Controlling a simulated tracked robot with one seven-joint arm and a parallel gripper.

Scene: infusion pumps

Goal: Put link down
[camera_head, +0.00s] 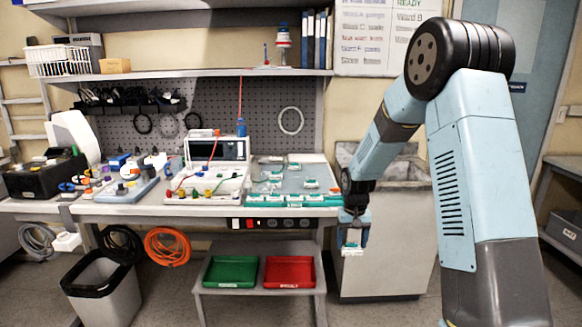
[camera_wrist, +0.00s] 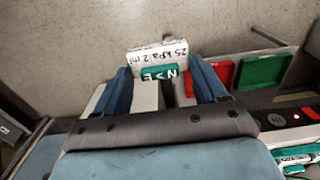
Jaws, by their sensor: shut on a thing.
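The link (camera_head: 352,249) is a small white block with a green label. In the wrist view the link (camera_wrist: 158,58) shows printed text, "25 kPa 2 ml", and an arrow between letters. My gripper (camera_head: 352,238) is shut on it, with a blue finger on each side; the fingers also show in the wrist view (camera_wrist: 163,85). The link hangs in the air right of the bench's right end, below the bench top and in front of a grey cabinet. Similar white and teal pieces lie on a grey-green board (camera_head: 262,184) at the bench's right end.
A green tray (camera_head: 231,272) and a red tray (camera_head: 290,272) sit on the low shelf under the bench, left of my gripper. The bench's front edge (camera_head: 215,211) is close by. A pump unit (camera_head: 217,150) stands mid-bench. A bin (camera_head: 103,290) stands on the floor at left.

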